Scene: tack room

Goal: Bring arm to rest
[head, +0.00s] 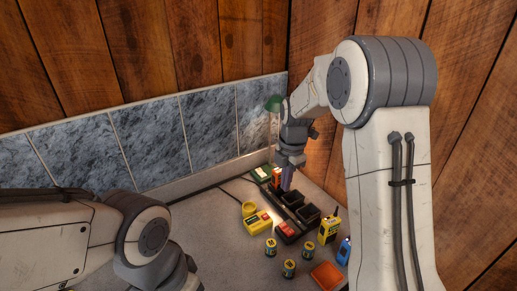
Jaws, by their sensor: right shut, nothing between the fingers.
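My right arm (390,190) rises at the right of the head view and bends over toward the back of the counter. My right gripper (288,178) points down, shut and empty, above the back part of a black tray (291,209). I cannot tell whether its tips touch anything there. My left arm (125,235) comes in low at the left. Its gripper is outside the picture.
On the grey counter (215,240) are a yellow device (257,222), several small yellow-and-dark cylinders (289,268), a yellow radio (328,229), a blue one (344,251) and an orange box (327,275). Walls close the back and right.

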